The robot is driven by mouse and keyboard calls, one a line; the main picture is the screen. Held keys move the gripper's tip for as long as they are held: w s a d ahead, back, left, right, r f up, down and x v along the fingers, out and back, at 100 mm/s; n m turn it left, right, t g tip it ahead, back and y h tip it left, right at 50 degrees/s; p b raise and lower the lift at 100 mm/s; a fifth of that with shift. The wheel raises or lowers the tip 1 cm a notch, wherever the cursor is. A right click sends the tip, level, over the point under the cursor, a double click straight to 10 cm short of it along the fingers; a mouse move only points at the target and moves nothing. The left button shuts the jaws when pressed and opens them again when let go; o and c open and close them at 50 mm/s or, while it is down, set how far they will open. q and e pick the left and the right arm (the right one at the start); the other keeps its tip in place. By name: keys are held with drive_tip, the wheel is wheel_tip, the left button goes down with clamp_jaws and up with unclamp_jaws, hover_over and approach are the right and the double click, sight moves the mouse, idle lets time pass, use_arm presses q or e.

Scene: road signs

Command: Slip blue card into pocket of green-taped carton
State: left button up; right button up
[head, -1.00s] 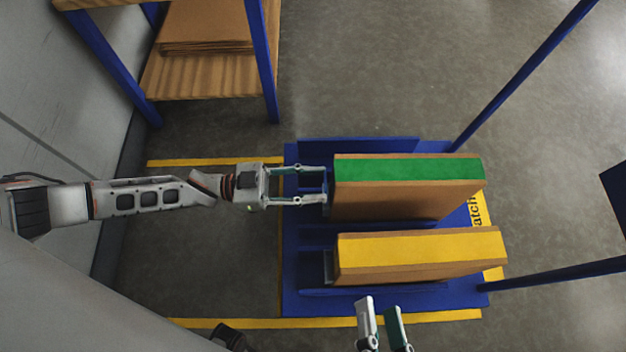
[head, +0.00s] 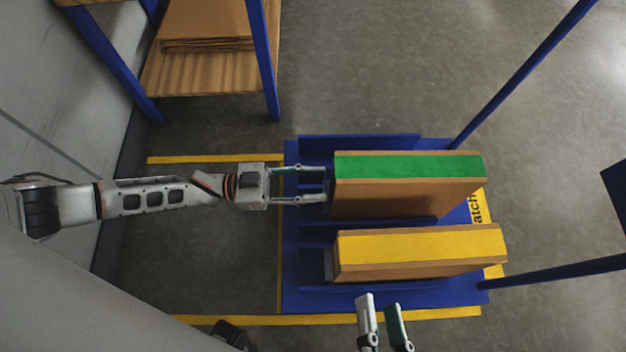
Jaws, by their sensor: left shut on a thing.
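The green-taped carton (head: 400,195) stands upright on the blue platform (head: 304,270), its green tape strip on top. My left gripper (head: 326,185) comes in from the left and its fingertips are at the carton's left end. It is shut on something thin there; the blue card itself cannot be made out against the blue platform. The carton's pocket is hidden behind the fingers. My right gripper (head: 383,300) is open and empty at the bottom, in front of the platform.
A yellow-taped carton (head: 420,265) stands nearer, with a small grey piece at its left end. Blue posts (head: 520,77) rise at the right. A wooden shelf with flat cardboard (head: 205,45) is at the upper left. The floor between shelf and platform is clear.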

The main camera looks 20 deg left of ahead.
use_arm(q)
drive_tip(key=shift+f, duration=0.4)
drive_tip(key=o, duration=0.9)
drive_tip(key=shift+c, duration=0.2)
